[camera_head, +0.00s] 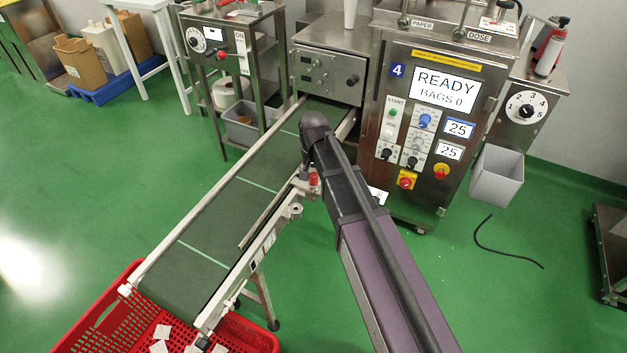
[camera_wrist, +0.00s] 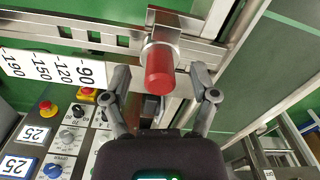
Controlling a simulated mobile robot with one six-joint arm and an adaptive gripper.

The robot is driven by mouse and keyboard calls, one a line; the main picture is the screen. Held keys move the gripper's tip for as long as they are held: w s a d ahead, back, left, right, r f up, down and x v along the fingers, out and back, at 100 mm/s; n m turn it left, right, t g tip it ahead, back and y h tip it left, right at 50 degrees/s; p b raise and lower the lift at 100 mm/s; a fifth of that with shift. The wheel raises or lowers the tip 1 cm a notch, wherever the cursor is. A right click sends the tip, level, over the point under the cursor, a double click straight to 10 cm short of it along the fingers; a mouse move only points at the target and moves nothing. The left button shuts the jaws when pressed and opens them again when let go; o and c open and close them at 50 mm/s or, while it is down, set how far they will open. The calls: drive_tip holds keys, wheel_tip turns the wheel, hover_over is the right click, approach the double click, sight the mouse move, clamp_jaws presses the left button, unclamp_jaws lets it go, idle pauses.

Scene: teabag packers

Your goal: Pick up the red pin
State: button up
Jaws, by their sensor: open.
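The red pin (camera_wrist: 159,72) is a short cylinder with a rounded end, seated in a metal bracket (camera_wrist: 172,46) on the conveyor's side rail. In the head view the red pin (camera_head: 313,180) is small and partly covered by my arm. In the wrist view my gripper (camera_wrist: 161,80) is open, with one finger on each side of the pin and visible gaps to both. The pin points toward the palm. In the head view my gripper is largely hidden by my arm.
A scale plate (camera_wrist: 55,68) is fixed beside the pin on the rail. The green conveyor belt (camera_head: 215,215) runs down to a red crate (camera_head: 105,318) with white bags. The packer's control panel (camera_head: 420,130) stands to the right. The floor at right has a black cable (camera_head: 508,256).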

sight(313, 174)
idle(0.3)
clamp_jaws()
drive_tip(key=shift+r, duration=0.1)
wheel_tip(313, 174, up, 3)
drive_tip(key=p, duration=0.3)
drive_tip(key=shift+r, duration=0.15)
drive_tip(key=shift+s+d+r+p, duration=0.1)
drive_tip(key=shift+s+r+p, duration=0.15)
drive_tip(key=shift+p, duration=0.25)
drive_tip(key=s+d, duration=0.2)
drive_tip(key=s, duration=0.5)
drive_tip(key=s+d+r+p, duration=0.1)
drive_tip(key=s+d, duration=0.2)
drive_tip(key=s, duration=0.4)
drive_tip(key=shift+s, duration=0.35)
drive_tip(key=shift+r, duration=0.1)
